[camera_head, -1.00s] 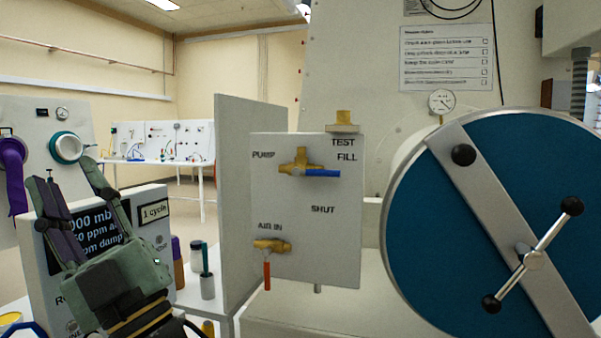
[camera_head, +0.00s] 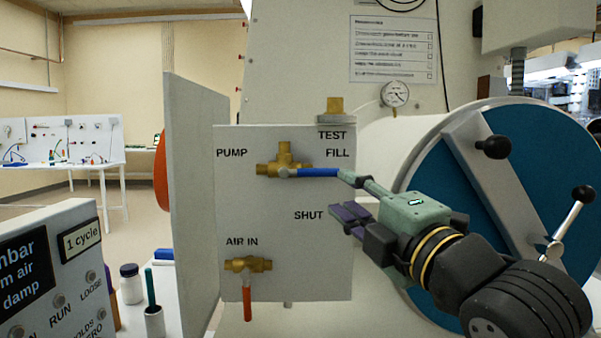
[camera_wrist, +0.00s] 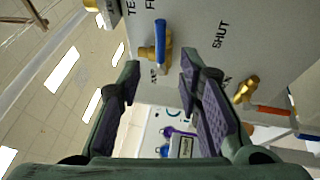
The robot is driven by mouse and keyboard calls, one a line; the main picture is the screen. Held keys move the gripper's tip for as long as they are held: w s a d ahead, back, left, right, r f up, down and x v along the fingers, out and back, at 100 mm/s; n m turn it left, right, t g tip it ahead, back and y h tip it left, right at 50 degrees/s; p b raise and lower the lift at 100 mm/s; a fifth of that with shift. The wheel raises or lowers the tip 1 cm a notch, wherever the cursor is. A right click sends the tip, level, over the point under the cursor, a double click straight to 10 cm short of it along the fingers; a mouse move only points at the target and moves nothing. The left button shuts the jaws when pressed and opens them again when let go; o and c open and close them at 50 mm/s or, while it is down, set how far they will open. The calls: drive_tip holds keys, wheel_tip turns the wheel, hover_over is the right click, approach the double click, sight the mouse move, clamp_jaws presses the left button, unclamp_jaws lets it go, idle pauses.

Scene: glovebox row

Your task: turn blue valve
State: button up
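The blue valve handle (camera_head: 318,172) lies level on a brass valve body (camera_head: 284,165) on the grey panel (camera_head: 240,210), pointing right below the FILL label. My gripper (camera_head: 343,194) is in front of the panel's right part, reaching in from the right. Its fingers are open and empty. In the head view, the upper fingertip overlaps the handle's free end; I cannot tell if they touch. In the wrist view, the blue handle (camera_wrist: 161,42) shows beyond the gap between the fingertips (camera_wrist: 160,72), apart from them.
An AIR IN valve with a red handle (camera_head: 247,303) sits lower on the panel. A pale side board (camera_head: 195,190) stands left of it. A large blue round door (camera_head: 425,160) with a knobbed bar handle (camera_head: 572,222) is behind my arm. A gauge (camera_head: 395,94) sits above.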

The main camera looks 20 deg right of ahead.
sight(322, 174)
drive_tip(key=p+x, duration=0.3)
drive_tip(key=x, duration=0.7)
drive_tip(key=shift+w+d+p, duration=0.15)
drive_tip(key=shift+w+p, duration=0.15)
drive_tip(key=shift+p, duration=0.1)
clamp_jaws()
idle(0.4)
